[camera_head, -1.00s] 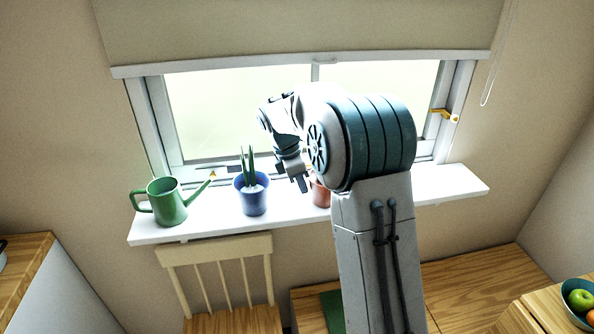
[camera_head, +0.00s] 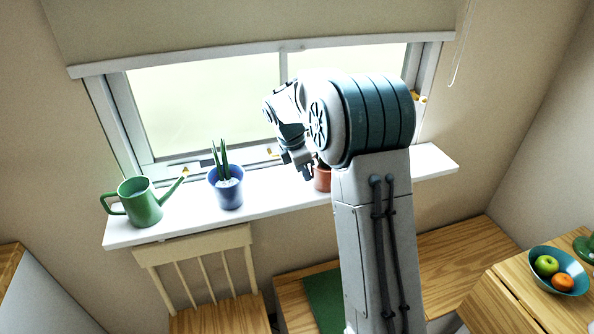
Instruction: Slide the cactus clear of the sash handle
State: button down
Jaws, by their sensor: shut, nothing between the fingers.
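A terracotta pot (camera_head: 322,179), probably the cactus's, stands on the white sill; my arm covers its right side and the plant above it. My gripper (camera_head: 307,173) is shut and empty, at the pot's left side near the sill. I cannot tell whether it touches the pot. A small brass piece (camera_head: 273,150), which looks like the sash handle, shows on the lower window rail, left of the pot and gripper.
A blue pot (camera_head: 229,194) with upright green leaves stands left on the windowsill (camera_head: 276,199). A green watering can (camera_head: 141,207) is at the far left. Bare sill lies between blue pot and gripper, and right of my arm. A brass fitting (camera_head: 418,98) is on the right frame.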

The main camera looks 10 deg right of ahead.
jog(key=d+p, duration=0.1)
jog(key=d, duration=0.4)
jog(key=w+d+p, duration=0.1)
jog(key=d, duration=0.4)
jog(key=d+p, duration=0.2)
jog(key=d, duration=0.4)
jog(key=shift+w, duration=0.35)
jog(key=shift+r, duration=0.1)
jog(key=s+a+r+m+p, duration=0.2)
jog(key=s+a+r+p, duration=0.15)
jog(key=r, duration=0.35)
jog(key=s+a+r+m+p, duration=0.2)
jog(key=s+a+r, duration=0.15)
jog(key=r, duration=0.35)
jog(key=s+a+m+t+y+b, duration=0.1)
jog(key=s+a+m, duration=0.2)
jog(key=s+m, duration=0.2)
jog(key=s+a+m+t+y+b, duration=0.1)
jog(key=s+a+m, duration=0.3)
jog(key=s, duration=0.8)
jog(key=s+a+m+t+y+b, duration=0.1)
jog(key=s+a+m+b, duration=0.1)
jog(key=s+a+m, duration=0.2)
jog(key=s+m, duration=0.2)
jog(key=s, duration=0.2)
jog(key=shift+s+f, duration=0.2)
jog(key=shift+s, duration=0.2)
